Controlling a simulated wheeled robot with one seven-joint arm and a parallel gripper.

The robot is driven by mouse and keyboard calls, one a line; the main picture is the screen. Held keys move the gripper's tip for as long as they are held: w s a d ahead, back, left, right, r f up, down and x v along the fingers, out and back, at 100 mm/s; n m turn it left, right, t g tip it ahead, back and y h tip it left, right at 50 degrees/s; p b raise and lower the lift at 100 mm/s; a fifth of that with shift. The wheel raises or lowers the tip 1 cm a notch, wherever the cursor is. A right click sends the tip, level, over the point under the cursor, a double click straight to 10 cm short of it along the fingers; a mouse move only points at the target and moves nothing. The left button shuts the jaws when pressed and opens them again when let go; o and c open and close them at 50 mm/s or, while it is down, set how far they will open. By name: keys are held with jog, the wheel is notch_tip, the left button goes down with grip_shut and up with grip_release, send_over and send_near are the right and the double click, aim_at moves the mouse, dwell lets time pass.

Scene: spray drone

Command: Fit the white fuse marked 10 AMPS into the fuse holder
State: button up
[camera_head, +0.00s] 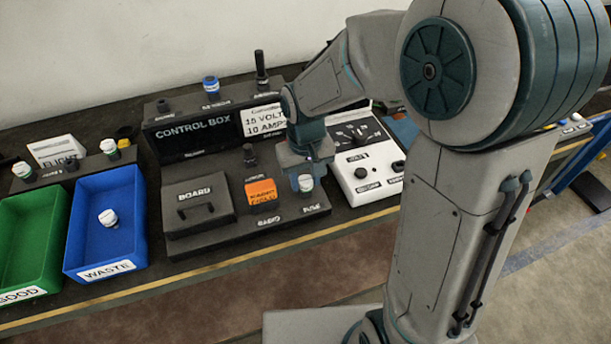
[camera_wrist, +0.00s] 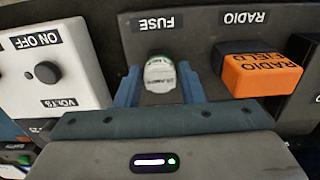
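A white-capped fuse with a green band (camera_wrist: 160,75) stands at the FUSE label of the dark base panel (camera_wrist: 200,20); its marking is too small to read. It also shows in the head view (camera_head: 306,184), below my gripper. My gripper (camera_wrist: 157,80) points down over this spot, its two blue fingers on either side of the fuse with narrow gaps visible. It looks open around the fuse. The fuse holder itself is hidden under the fuse and fingers. Other white-capped fuses stand at the left (camera_head: 110,148) and far left (camera_head: 22,170); their markings are unreadable.
A blue WASTE bin (camera_head: 133,205) holds one white-capped fuse (camera_head: 108,218); a green GOOD bin (camera_head: 55,215) is beside it. The BOARD cover (camera_head: 200,212), orange radio field block (camera_head: 261,192), control box (camera_head: 195,135) and white voltage unit (camera_head: 365,150) crowd around my gripper.

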aim_at(306, 180)
jog(key=shift+o, duration=1.2)
jog(key=shift+r, duration=0.1)
notch_tip(306, 180, up, 14)
jog(key=s+d+f+m+t, duration=0.3)
jog(key=s+d+f, duration=0.1)
jog(key=s+d, duration=0.8)
jog(key=shift+a, duration=0.1)
dwell(0.5)
